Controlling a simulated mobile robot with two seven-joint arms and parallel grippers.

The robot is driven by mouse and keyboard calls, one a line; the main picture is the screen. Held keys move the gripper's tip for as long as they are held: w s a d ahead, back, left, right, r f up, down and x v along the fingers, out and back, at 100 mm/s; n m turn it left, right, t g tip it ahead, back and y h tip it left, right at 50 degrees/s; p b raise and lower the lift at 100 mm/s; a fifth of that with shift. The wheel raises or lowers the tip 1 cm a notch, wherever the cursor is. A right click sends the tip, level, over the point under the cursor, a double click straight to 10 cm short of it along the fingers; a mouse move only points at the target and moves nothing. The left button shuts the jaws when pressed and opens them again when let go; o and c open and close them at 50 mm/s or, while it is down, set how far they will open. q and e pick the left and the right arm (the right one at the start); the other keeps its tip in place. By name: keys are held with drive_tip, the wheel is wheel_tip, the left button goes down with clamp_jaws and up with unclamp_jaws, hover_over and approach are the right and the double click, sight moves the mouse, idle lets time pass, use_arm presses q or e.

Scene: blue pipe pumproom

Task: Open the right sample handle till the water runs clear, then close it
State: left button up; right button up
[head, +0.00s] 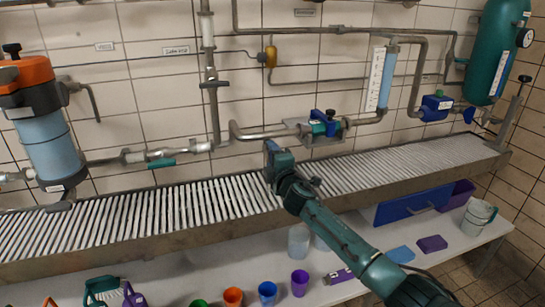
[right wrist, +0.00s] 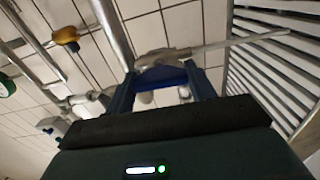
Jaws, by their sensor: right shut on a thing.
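My right arm reaches in from the lower right of the head view. Its gripper (head: 272,150) is at the back edge of the slatted trough, in front of the pipework. In the right wrist view my right gripper (right wrist: 163,88) has its two fingers around a small blue part, which I take to be the right sample handle (right wrist: 165,75). A grey metal fitting with a thin rod lies just beyond the fingertips. In the head view the gripper hides the handle. I cannot make out any running water or its colour. My left gripper is not in view.
The slatted trough (head: 130,216) runs along the tiled wall. Below it a white bench holds an orange cup (head: 233,297), a blue cup (head: 267,293), a purple cup (head: 299,283) and a grey bucket (head: 478,217). A blue-green valve (head: 323,124) sits close right of the gripper.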

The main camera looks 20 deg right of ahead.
drive_tip(key=shift+n, duration=0.3)
idle(0.4)
drive_tip(key=o, duration=1)
use_arm(q)
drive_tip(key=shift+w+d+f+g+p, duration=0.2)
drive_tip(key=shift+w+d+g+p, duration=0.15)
drive_tip(key=shift+p, duration=0.7)
use_arm(e)
drive_tip(key=shift+s+d, duration=0.2)
drive_tip(key=shift+s, duration=6.4)
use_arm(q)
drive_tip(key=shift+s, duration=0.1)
